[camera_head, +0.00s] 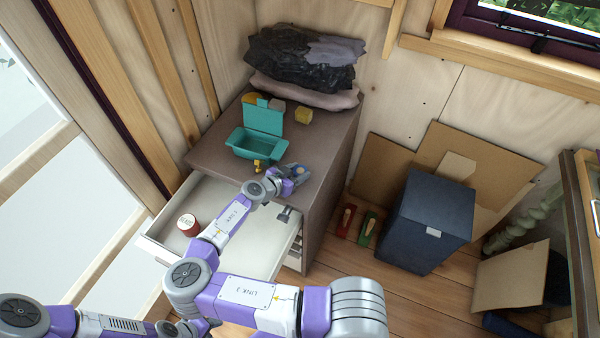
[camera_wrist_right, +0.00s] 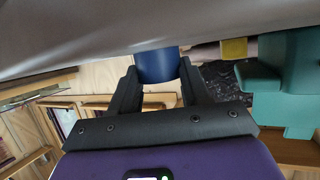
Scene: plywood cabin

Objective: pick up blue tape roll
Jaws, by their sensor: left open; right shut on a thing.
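My right gripper (camera_head: 290,179) is over the near right part of the cabinet top. It is shut on the blue tape roll (camera_wrist_right: 157,66), which sits between its dark fingers in the right wrist view (camera_wrist_right: 158,90). In the head view only a small part of the roll (camera_head: 301,171) shows beside the gripper. The roll is at or very close to the cabinet top; I cannot tell whether it touches. My left gripper (camera_head: 213,322) is open at the lower edge of the head view, largely hidden by my right arm.
A teal open box (camera_head: 257,146) and a small yellow figure (camera_head: 258,166) are left of the gripper on the cabinet top (camera_head: 215,152). Dark bags (camera_head: 300,62) lie behind. The drawer (camera_head: 240,248) is open and holds a red can (camera_head: 187,224). A blue box (camera_head: 425,222) stands on the floor.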

